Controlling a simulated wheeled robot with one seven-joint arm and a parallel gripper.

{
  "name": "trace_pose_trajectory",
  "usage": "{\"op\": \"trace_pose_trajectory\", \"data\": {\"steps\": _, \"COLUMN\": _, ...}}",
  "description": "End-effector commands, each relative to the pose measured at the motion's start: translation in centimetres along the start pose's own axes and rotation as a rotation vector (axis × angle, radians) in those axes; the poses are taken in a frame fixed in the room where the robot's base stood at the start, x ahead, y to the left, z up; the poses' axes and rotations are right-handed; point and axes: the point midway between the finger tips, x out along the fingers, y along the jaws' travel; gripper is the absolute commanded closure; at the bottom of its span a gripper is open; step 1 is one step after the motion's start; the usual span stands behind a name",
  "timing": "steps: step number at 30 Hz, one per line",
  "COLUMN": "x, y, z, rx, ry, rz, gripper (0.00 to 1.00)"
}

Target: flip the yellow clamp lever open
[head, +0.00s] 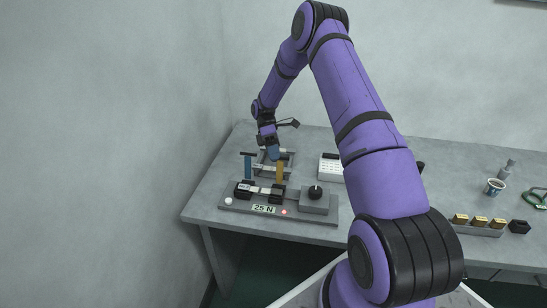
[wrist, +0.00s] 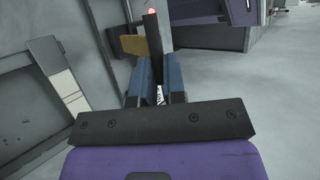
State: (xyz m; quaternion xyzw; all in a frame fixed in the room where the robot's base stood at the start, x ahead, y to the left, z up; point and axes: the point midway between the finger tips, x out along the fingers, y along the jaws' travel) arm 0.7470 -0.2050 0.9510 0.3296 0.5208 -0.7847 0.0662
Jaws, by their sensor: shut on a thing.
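The yellow clamp lever (head: 280,171) stands roughly upright on the clamp frame (head: 260,169) at the back left of the table in the head view. My gripper (head: 274,153) is at its top, with blue fingers pointing down, and is shut on it. In the wrist view, part of the yellow lever (wrist: 131,45) shows beside the left finger, and my gripper (wrist: 156,76) has a narrow gap between its fingers. A dark bar (wrist: 153,40) shows at the fingertips. The exact contact is mostly hidden by the fingers. A blue upright (head: 248,167) stands left of the lever.
A grey base plate with a "25 N" label (head: 264,209) and black blocks lies in front of the clamp. A grey box with a black knob (head: 315,192) is at its right. A white box (head: 330,167) stands behind. The table's left end is clear.

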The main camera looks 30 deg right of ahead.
Motion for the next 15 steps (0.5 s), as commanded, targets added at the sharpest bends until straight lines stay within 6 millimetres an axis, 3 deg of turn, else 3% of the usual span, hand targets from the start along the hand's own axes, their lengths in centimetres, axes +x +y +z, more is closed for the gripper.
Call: {"op": "trace_pose_trajectory", "data": {"steps": 15, "x": 0.01, "y": 1.37, "z": 0.3, "rx": 0.003, "ry": -0.003, "rz": 0.001, "gripper": 1.0}}
